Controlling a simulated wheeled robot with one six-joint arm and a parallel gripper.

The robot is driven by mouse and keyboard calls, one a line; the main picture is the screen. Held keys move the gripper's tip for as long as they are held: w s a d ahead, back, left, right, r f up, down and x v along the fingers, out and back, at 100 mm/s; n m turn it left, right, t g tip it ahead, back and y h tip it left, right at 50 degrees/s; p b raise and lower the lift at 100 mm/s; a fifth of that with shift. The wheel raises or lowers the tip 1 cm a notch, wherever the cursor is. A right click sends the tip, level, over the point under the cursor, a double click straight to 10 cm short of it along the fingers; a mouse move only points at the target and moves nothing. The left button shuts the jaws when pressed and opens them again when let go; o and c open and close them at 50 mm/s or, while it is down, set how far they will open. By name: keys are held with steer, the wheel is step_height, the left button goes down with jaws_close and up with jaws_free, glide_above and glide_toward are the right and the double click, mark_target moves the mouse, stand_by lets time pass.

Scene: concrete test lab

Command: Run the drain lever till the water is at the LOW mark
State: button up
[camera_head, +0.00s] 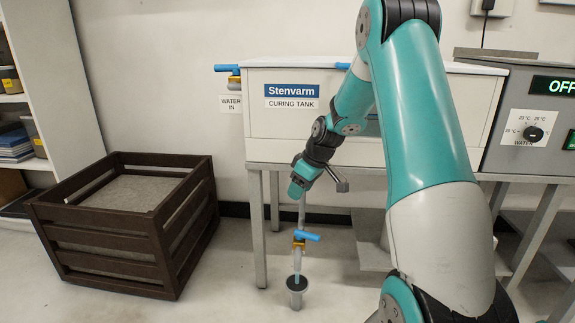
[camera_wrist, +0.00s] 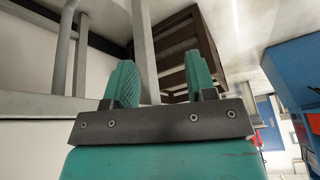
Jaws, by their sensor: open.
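The drain lever (camera_head: 308,236) is a blue handle on a brass valve in a thin pipe below the curing tank (camera_head: 275,135). It lies sideways, pointing right. The pipe ends over a dark-topped grey drain cup (camera_head: 297,285) on the floor. My gripper (camera_head: 297,190) is above the lever, under the tank's front edge, apart from the lever. Its teal fingers (camera_wrist: 160,72) are spread with nothing held; a grey post or pipe shows beyond them. The lever is not distinguishable in the wrist view. No water level or LOW mark is visible; my arm covers part of the tank front.
Another blue lever (camera_head: 227,68) is above the WATER IN label (camera_head: 230,104). A slatted brown crate (camera_head: 100,240) stands left. Grey stand legs (camera_head: 258,230) flank the drain pipe. A control box (camera_head: 535,115) with a dial and OFF display is right. Floor between crate and stand is clear.

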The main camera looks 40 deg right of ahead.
steer(key=a+r+p, duration=0.2)
steer(key=a+r, duration=0.2)
steer(key=r, duration=0.1)
steer(key=shift+a+r+p, duration=0.25)
steer(key=shift+a+p, duration=0.1)
steer(key=shift+a, duration=0.05)
